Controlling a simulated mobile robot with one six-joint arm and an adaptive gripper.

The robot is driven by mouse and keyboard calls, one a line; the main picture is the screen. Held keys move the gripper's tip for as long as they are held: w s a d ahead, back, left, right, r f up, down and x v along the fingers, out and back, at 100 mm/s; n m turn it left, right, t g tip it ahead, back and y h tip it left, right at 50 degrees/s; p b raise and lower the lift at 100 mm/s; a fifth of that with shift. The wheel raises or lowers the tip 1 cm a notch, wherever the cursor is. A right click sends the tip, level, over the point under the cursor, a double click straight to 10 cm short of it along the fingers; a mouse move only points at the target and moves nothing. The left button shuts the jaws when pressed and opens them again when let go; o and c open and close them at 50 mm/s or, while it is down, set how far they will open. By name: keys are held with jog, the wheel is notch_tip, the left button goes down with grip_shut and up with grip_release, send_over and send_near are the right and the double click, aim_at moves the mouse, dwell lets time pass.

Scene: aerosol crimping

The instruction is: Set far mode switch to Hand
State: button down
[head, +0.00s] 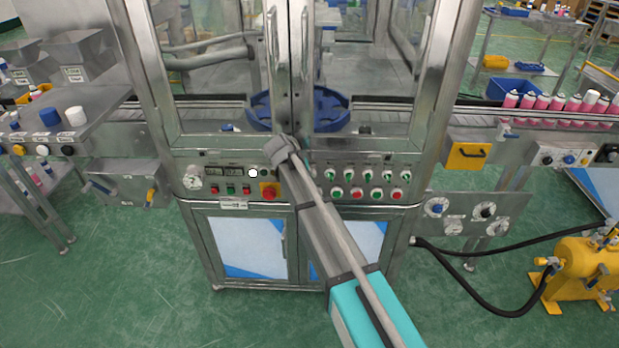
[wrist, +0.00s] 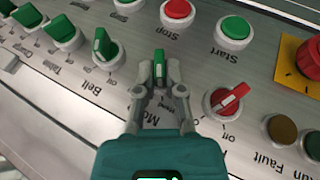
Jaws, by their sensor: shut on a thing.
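The mode switch (wrist: 159,62) is a small green selector knob on the grey metal panel, its printed label partly hidden by my gripper. My gripper (wrist: 160,82) is shut on the knob, with one finger on each side of it. The knob appears to point roughly straight up in the wrist view; its exact position is hard to read. In the head view my gripper (head: 283,150) reaches the upper middle of the machine's front panel and hides the switch.
A red selector (wrist: 228,100) sits close right of the gripper, a green Belt selector (wrist: 105,46) left. Red Stop (wrist: 177,10) and green Start (wrist: 235,30) buttons lie beyond. A red emergency button on a yellow plate (head: 269,190) is near the arm.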

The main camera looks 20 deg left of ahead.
jog(key=shift+s+f+h, duration=0.1)
jog(key=shift+h, duration=0.2)
jog(key=c, duration=0.7)
grip_release()
jog(key=shift+c, duration=0.2)
jog(key=shift+d+y+p, duration=0.1)
jog(key=shift+y+p, duration=0.25)
jog(key=shift+y, duration=0.05)
jog(key=shift+d+g+y+p, duration=0.1)
jog(key=shift+g+y+p, duration=0.3)
jog(key=shift+y, duration=0.3)
jog(key=y, duration=0.1)
jog(key=m+y+p, duration=0.1)
jog(key=y, duration=0.1)
jog(key=shift+w+d, duration=0.2)
jog(key=shift+d+m+g+y+b, duration=0.1)
jog(key=shift+m+g+y+b, duration=0.2)
jog(key=shift+y, duration=0.75)
jog(key=shift+d+m+g+y+b, duration=0.15)
jog(key=shift+g+y+b, duration=0.25)
jog(key=shift+y, duration=0.65)
jog(key=shift+y+b, duration=0.55)
jog(key=shift+y, duration=0.25)
